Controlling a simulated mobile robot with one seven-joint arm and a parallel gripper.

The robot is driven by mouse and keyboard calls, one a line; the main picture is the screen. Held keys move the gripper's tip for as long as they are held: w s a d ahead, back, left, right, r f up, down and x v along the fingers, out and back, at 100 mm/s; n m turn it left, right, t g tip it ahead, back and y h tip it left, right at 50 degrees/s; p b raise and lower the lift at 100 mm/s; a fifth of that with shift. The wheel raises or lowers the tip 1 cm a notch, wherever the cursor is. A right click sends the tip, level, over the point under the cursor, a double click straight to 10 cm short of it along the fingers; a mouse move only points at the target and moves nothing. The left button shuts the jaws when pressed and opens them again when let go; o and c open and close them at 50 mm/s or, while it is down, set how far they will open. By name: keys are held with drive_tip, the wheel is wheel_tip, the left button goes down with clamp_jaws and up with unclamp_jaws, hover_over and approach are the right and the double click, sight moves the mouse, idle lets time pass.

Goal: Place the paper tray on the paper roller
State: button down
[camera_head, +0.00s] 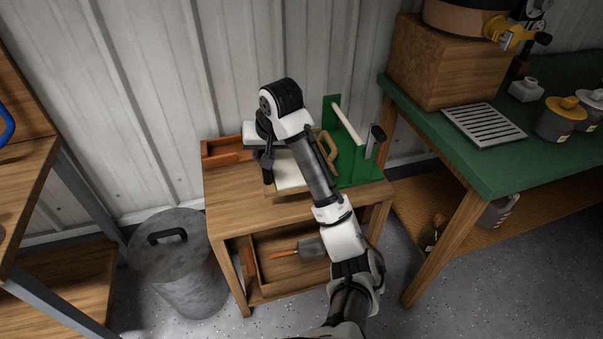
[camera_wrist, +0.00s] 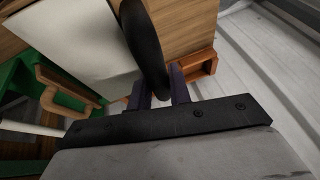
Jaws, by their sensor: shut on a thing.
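The paper tray, a wooden board with a white top (camera_head: 289,175), is on the small wooden table; its white surface also shows in the wrist view (camera_wrist: 70,45). My gripper (camera_head: 268,160) is at its left side, pointing down. In the wrist view my gripper (camera_wrist: 160,92) is shut on a dark rounded handle (camera_wrist: 147,45) beside the white surface. My arm hides whether the handle joins the tray. The paper roller, a green frame (camera_head: 360,169) with a white bar and dark crank, stands at right of the tray. A curved wooden handle (camera_head: 329,151) shows between them.
A reddish wooden box (camera_head: 221,151) is at the table's back left corner, near the corrugated wall. A green bench (camera_head: 480,165) stands to the right, a lidded metal bin (camera_head: 178,260) to the left. The table's front left top is clear.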

drive_tip(key=s+d+f, duration=0.7)
drive_tip(key=s+d, duration=0.1)
drive_tip(key=d, duration=0.3)
drive_tip(key=shift+n, duration=0.3)
drive_tip(key=shift+w+a+f+b, duration=0.15)
drive_tip(key=shift+w+a+f, duration=0.6)
drive_tip(key=shift+w, duration=2.1)
drive_tip(key=shift+w+a+f+b, duration=0.25)
drive_tip(key=shift+w+a, duration=0.8)
drive_tip(key=shift+w, duration=1.85)
drive_tip(key=shift+w+a+f+b, duration=0.1)
drive_tip(key=shift+w+a+f, duration=0.7)
drive_tip(key=shift+w, duration=2.05)
drive_tip(key=shift+a+r, duration=0.1)
drive_tip(key=c, duration=1.3)
unclamp_jaws()
drive_tip(key=v, duration=1.2)
drive_tip(key=shift+r, duration=0.1)
